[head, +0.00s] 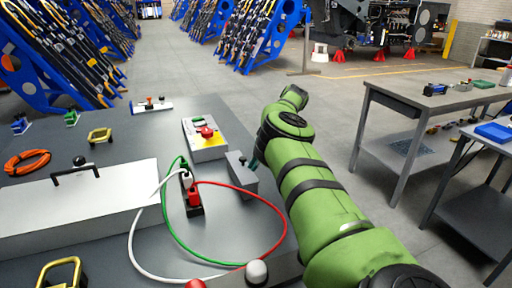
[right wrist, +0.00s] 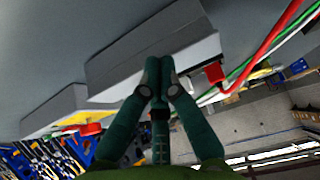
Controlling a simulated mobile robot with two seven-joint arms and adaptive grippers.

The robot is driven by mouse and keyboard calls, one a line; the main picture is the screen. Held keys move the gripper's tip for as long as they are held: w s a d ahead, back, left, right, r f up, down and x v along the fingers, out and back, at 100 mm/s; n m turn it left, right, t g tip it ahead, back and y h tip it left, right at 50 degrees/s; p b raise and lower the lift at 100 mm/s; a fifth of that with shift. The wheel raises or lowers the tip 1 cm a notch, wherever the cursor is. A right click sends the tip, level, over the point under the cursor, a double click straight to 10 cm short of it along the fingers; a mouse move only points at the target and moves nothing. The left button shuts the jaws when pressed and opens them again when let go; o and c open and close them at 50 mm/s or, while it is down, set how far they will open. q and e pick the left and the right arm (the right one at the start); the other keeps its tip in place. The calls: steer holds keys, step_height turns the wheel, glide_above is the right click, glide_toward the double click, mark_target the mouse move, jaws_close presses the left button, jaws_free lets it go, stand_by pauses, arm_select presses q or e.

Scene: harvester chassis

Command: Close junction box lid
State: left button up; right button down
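A small grey box (head: 241,172), which looks like the junction box, stands on the grey table at its right side, beside my right arm. In the right wrist view the grey box (right wrist: 122,66) fills the upper middle, with its lower edge by the fingertips. I cannot tell how its lid stands. My right gripper (right wrist: 158,66) has its two green fingers together at the tips, right at the box's side, with nothing visible between them. In the head view the right gripper (head: 254,162) is mostly hidden behind the forearm and box. My left gripper is out of view.
Left of the box is a connector block (head: 193,208) with red, green and white cables looping over the table. A yellow-topped box with a red button (head: 207,132) stands behind. A long white case (head: 75,205) fills the left. A workbench (head: 440,98) stands at right.

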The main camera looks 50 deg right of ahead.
steer(key=shift+r, duration=0.2)
step_height(320, 180, up, 10)
steer(key=shift+f, duration=0.2)
stand_by(0.3)
